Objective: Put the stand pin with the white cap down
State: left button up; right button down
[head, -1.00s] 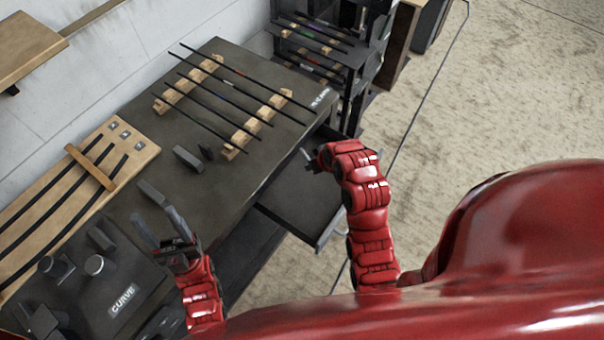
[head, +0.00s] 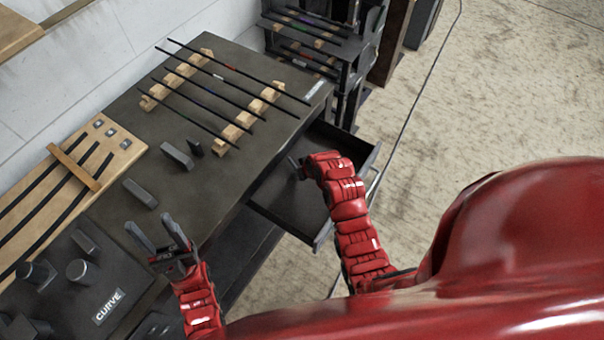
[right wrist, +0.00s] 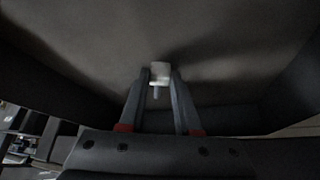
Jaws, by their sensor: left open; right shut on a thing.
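The stand pin with the white cap (right wrist: 160,70) is between the fingertips of my right gripper (right wrist: 160,80) in the right wrist view. Its pale cap is at the tips and a short shank shows toward the wrist. In the head view my right gripper (head: 297,168) is at the open drawer (head: 285,205), near the table's edge, and the pin cannot be made out. A dark surface and walls surround the fingers in the wrist view; the gap to that surface is unclear. My left gripper (head: 158,232) is open and empty above the table's near part.
The dark table (head: 150,185) carries several thin rods on wooden racks (head: 248,115). Small dark blocks (head: 176,156) stand in front of them. A wooden board (head: 70,185) with dark strips lies at left, beside a machine (head: 100,300) marked CURVE. A dark shelf (head: 345,60) stands behind.

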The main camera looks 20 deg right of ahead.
jog(key=shift+s+f, duration=0.15)
jog(key=shift+f, duration=0.4)
jog(key=shift+s, duration=0.1)
jog(key=shift+f, duration=0.2)
jog(key=c, duration=0.6)
grip_release()
jog(key=shift+r, duration=0.1)
